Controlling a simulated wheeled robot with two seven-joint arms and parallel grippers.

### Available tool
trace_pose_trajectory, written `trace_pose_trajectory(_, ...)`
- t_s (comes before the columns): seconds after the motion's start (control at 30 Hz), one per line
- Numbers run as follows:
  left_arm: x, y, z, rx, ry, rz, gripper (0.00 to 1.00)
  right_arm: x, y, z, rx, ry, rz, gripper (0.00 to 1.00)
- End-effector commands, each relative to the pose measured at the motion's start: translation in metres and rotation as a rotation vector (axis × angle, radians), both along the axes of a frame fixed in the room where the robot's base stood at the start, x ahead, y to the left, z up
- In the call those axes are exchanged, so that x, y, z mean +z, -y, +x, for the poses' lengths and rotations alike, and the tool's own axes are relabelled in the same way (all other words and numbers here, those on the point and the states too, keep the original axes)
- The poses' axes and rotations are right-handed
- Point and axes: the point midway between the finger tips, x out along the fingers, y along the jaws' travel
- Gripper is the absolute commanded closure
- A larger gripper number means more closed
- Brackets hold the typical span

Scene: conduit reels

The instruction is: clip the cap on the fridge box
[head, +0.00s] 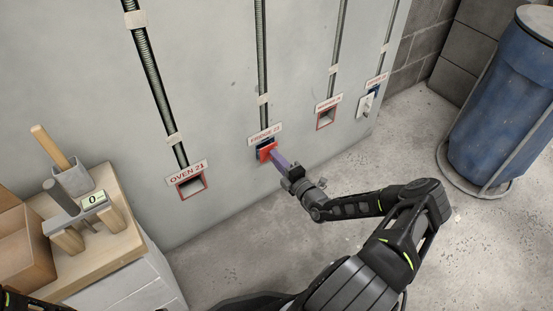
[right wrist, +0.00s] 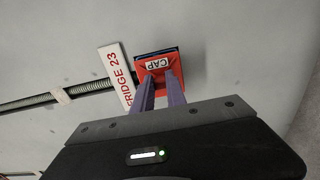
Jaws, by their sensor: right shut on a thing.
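The red cap (head: 266,151), labelled CAP in the right wrist view (right wrist: 157,66), is at the blue fridge box (head: 259,142) under the FRIDGE 23 sign (head: 265,134) on the grey wall. My right gripper (head: 273,154) has its purple fingers (right wrist: 160,88) shut on the cap. The cap covers most of the box's front, and a blue edge (right wrist: 157,52) shows beside it. I cannot tell whether the cap is fully seated.
The oven box (head: 191,186) and another red-framed box (head: 326,117) stand open on either side. A white piece (head: 366,104) is at the far box. A wooden-topped bench (head: 110,246) is at left, a blue barrel (head: 500,105) at right. The floor between is clear.

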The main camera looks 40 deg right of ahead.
Motion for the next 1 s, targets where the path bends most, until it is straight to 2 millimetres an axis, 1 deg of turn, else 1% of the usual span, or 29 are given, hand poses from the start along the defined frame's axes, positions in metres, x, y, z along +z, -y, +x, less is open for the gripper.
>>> trace_pose_trajectory(1.0, -0.003, 0.000, 0.000, 0.000, 0.000, 0.000, 0.47, 0.000, 0.001, 0.012, 0.000, 0.000, 0.000, 1.00)
